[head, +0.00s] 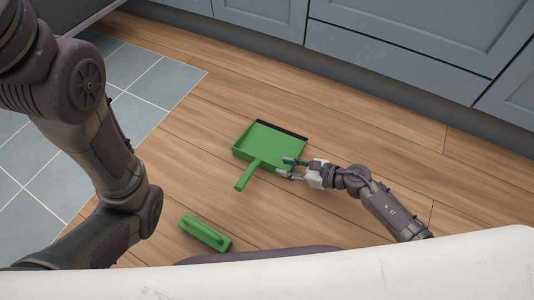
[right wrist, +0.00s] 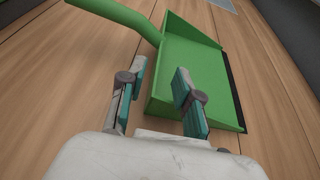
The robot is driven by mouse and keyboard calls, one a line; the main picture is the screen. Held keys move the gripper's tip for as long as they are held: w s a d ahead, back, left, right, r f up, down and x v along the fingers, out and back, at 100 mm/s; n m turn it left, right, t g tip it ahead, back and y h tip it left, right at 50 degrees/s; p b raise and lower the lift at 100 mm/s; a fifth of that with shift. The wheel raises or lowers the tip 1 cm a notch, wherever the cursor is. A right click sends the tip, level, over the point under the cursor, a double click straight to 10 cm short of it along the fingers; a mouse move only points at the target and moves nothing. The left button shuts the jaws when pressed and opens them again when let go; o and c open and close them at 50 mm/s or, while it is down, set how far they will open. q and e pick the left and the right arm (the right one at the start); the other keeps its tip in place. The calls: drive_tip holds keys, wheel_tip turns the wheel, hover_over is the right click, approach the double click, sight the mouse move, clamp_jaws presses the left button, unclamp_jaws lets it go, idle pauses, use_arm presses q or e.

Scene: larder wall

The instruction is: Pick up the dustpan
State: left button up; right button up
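The green dustpan (head: 272,142) lies flat on the wood floor in the head view, its dark lip toward the cupboards and its handle (head: 247,176) toward me. It also shows in the right wrist view (right wrist: 190,58). My right gripper (head: 285,168) is open at the pan's near right side, by the handle. In the right wrist view the gripper (right wrist: 160,92) has one finger over the pan and the other outside it, with a pan wall seen between them. I cannot tell whether they touch. My left gripper is out of view; only its arm shows.
A green brush (head: 206,232) lies on the floor nearer to me, left of the right gripper. Blue-grey cupboards (head: 405,50) line the back. Grey tiles (head: 145,85) cover the left floor. Bare wood floor surrounds the dustpan.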

sight(272, 165)
drive_tip(key=b+x, duration=0.3)
drive_tip(key=x, duration=0.1)
drive_tip(key=shift+s+a+f, duration=0.1)
drive_tip(key=shift+a+f, duration=0.05)
drive_tip(key=shift+f, duration=0.15)
drive_tip(key=shift+w+a+f+b, duration=0.1)
drive_tip(key=shift+w+a+b, duration=0.2)
drive_tip(key=shift+a, duration=0.1)
clamp_jaws()
